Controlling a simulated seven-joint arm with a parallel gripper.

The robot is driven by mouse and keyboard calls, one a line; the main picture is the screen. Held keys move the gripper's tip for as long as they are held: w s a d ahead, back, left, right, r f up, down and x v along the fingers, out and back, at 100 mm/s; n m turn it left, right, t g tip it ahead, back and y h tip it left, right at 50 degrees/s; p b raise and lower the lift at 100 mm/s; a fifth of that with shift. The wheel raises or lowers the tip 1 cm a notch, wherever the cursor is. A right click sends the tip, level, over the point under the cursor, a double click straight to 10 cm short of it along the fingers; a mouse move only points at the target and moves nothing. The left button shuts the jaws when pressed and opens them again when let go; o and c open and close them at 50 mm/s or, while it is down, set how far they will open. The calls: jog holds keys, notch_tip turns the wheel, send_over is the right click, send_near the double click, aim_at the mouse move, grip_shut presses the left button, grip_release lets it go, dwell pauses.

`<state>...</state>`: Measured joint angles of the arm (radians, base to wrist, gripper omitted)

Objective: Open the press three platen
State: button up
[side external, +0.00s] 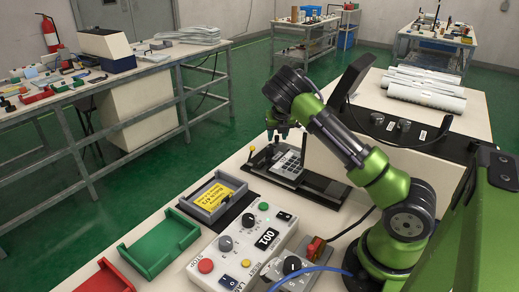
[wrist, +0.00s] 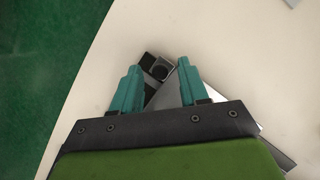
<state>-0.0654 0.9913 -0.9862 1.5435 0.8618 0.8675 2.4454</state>
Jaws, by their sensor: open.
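My gripper (side external: 277,134) is open above the far end of a dark flat press base (side external: 322,188). A small grey plate with a keypad-like grid (side external: 287,165) lies on that base, below my gripper. A lever with a pale yellow knob (side external: 251,149) stands at its left edge. In the wrist view, the teal fingers of my gripper (wrist: 158,70) are apart. A dark block with a round black top (wrist: 160,71) shows between them, with a grey flat surface (wrist: 167,96) beside it. The fingers hide part of both, and I cannot tell whether they touch. No number marking the press is readable.
A control box (side external: 240,250) with buttons, knobs and a display stands in front. Left of it are a grey tray (side external: 222,211) with a yellow card, a green tray (side external: 160,243) and a red tray (side external: 105,280).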

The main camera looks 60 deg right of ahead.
jog(key=shift+w+d+f, duration=0.1)
jog(key=shift+f, duration=0.2)
grip_shut()
jog(key=shift+w, duration=2)
grip_release()
